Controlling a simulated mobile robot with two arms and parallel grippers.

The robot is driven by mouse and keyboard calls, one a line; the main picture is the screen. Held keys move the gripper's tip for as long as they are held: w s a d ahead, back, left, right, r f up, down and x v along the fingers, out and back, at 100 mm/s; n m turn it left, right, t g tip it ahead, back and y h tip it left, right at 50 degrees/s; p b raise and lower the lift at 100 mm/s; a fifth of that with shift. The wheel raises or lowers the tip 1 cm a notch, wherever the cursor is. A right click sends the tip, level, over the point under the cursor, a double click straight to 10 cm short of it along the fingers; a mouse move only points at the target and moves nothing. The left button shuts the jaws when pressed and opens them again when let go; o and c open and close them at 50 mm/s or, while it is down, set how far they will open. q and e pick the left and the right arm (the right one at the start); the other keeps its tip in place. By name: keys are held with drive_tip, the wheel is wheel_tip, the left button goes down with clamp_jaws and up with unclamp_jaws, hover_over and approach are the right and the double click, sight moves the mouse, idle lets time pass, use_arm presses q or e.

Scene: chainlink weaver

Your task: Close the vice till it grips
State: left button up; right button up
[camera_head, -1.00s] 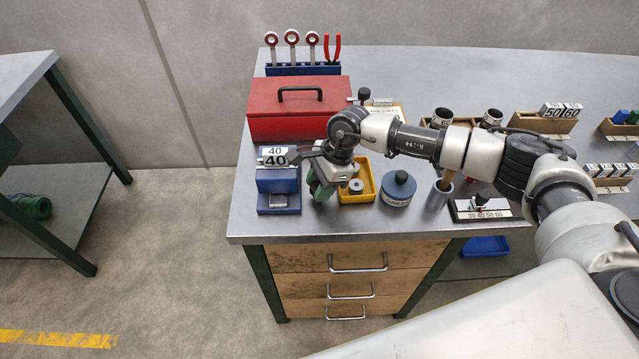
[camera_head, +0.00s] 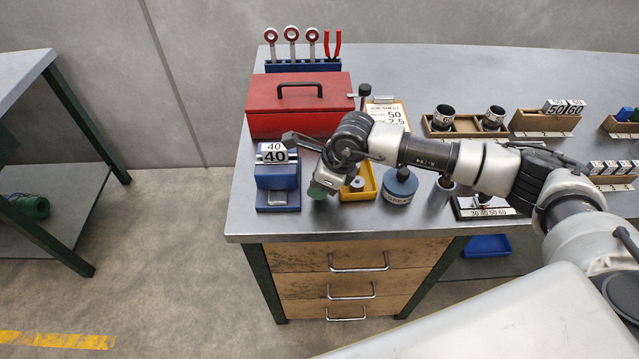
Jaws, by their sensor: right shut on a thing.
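The small blue vice (camera_head: 277,179) stands near the table's front left corner. A white block marked 40 (camera_head: 274,153) sits at its top, and a grey metal piece (camera_head: 278,198) shows at its front. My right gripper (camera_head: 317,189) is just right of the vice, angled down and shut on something. What it holds is mostly hidden by the gripper and wrist; I take it to be the vice's handle. A dark bar (camera_head: 302,141) reaches left from beside my wrist towards the block; I cannot tell what it belongs to. My left gripper is not in view.
A yellow bin (camera_head: 369,184) and a round blue grease tin (camera_head: 399,186) stand close right of my gripper. A red toolbox (camera_head: 296,117) is behind the vice. The table's front edge is close in front of the vice.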

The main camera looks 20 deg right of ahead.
drive_tip(key=m+t+h+b, duration=0.1)
drive_tip(key=m+b, duration=0.1)
drive_tip(key=m, duration=0.1)
drive_tip(key=shift+f+m, duration=0.1)
drive_tip(key=shift+m, duration=0.3)
drive_tip(key=m+h+b, duration=0.1)
drive_tip(key=m+b, duration=0.1)
drive_tip(key=m, duration=0.1)
drive_tip(key=shift+a+m+t, duration=0.1)
drive_tip(key=shift+m+t, duration=0.2)
drive_tip(key=shift+t, duration=0.1)
drive_tip(key=m+h+b, duration=0.1)
drive_tip(key=m+b, duration=0.2)
drive_tip(key=shift+a+m+h, duration=0.1)
drive_tip(key=shift+m+h, duration=0.2)
drive_tip(key=shift+m+h+b, duration=0.7)
drive_tip(key=shift+m+b, duration=0.3)
drive_tip(key=shift+m, duration=0.7)
drive_tip(key=shift+s, duration=0.1)
drive_tip(key=o, duration=0.9)
